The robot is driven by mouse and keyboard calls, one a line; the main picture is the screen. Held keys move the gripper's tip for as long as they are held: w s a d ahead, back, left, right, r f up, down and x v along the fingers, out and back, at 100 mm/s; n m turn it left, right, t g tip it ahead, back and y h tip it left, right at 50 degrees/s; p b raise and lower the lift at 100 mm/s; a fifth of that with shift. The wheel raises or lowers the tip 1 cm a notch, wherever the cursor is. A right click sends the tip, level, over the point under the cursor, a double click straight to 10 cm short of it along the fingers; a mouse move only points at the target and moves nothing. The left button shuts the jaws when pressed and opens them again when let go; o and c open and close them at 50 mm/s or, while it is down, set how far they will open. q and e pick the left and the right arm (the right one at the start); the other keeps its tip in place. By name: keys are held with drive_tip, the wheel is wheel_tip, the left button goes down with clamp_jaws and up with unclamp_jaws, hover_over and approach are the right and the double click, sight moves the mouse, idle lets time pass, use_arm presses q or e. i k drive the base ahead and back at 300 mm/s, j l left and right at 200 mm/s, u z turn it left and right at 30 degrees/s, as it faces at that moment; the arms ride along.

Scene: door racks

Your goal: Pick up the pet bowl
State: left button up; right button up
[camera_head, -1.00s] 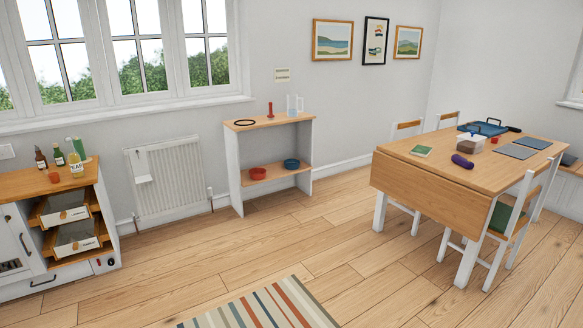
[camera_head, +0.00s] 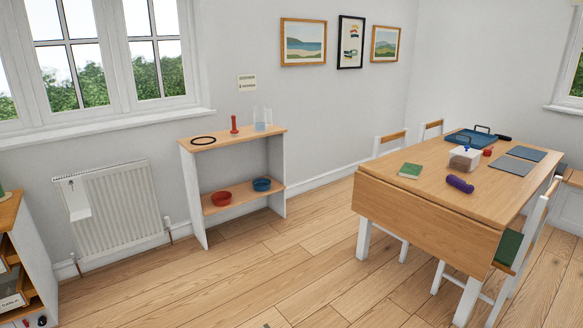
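Two bowls sit on the lower shelf (camera_head: 240,199) of a small white and wood rack against the wall. The red bowl (camera_head: 221,198) is on the left and the blue bowl (camera_head: 262,184) is to its right, apart from it. I cannot tell from this view which one is the pet bowl. Neither of my grippers shows in the view.
A black ring (camera_head: 203,141), a red post (camera_head: 234,126) and a clear container (camera_head: 262,120) stand on the rack top. A wooden table (camera_head: 420,205) with chairs is at the right, a radiator (camera_head: 112,208) at the left. The floor (camera_head: 270,262) before the rack is open.

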sight(261, 184)
drive_tip(key=i, duration=2.4)
